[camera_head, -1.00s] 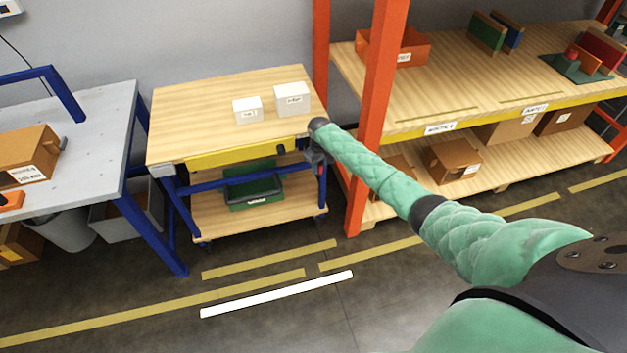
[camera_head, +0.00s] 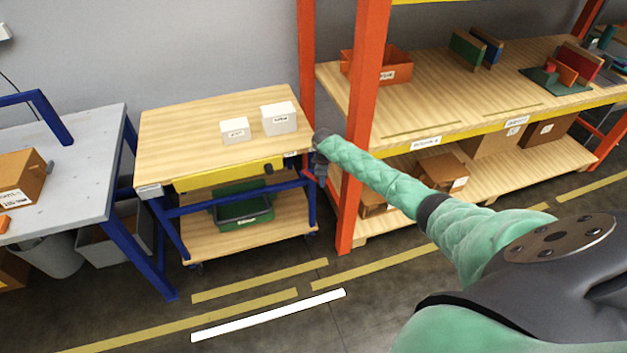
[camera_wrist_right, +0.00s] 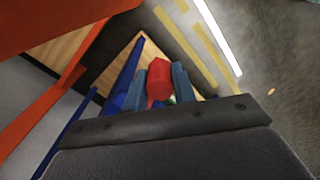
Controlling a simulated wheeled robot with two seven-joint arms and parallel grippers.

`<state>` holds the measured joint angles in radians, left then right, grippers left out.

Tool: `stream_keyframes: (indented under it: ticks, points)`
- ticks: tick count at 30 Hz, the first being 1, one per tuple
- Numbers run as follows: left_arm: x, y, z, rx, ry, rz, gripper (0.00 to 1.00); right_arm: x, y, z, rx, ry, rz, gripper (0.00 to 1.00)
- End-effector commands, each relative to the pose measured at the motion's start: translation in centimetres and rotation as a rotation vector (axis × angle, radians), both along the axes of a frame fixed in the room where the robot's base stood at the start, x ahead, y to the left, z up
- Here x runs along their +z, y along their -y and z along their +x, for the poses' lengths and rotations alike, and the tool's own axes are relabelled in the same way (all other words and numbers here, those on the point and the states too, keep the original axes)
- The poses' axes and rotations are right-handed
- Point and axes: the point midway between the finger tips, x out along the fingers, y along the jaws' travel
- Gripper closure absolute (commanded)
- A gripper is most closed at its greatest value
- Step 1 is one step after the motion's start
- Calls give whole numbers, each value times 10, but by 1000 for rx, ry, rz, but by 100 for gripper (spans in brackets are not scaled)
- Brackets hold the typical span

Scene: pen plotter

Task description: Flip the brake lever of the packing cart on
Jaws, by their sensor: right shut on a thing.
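The packing cart (camera_head: 220,109) has a wooden top, a yellow front strip, blue legs and a lower wooden shelf. My right gripper (camera_head: 319,167) is at the cart's front right corner, pointing down beside the blue leg. In the right wrist view, the red brake lever (camera_wrist_right: 158,77) sits between the fingers of my right gripper (camera_wrist_right: 158,88), which is shut on it. In the head view the lever is hidden by the gripper. My left gripper is not in view.
Two white boxes stand on the cart top, one at the left (camera_head: 234,130) and one at the right (camera_head: 279,118). A green crate (camera_head: 243,212) is on its lower shelf. An orange rack post (camera_head: 362,120) stands close right of my gripper. A grey bench (camera_head: 75,170) is at left.

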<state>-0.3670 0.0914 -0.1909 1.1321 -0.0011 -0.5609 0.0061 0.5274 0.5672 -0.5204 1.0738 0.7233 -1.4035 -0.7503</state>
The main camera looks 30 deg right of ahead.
Motion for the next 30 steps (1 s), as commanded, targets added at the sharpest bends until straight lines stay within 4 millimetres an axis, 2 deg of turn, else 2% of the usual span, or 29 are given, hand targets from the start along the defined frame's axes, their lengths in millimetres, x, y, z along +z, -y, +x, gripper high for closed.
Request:
stream_keyframes:
  ticks: [4,16,17,20,30]
  points:
    - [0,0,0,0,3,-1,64,0,7,-2,14,1,1,100]
    - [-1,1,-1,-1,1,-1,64,1,8,-3,16,2,-1,100]
    - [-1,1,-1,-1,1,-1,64,1,8,-3,16,2,-1,70]
    - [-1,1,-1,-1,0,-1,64,1,8,-3,16,1,0,51]
    - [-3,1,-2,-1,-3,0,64,3,8,-3,16,1,0,51]
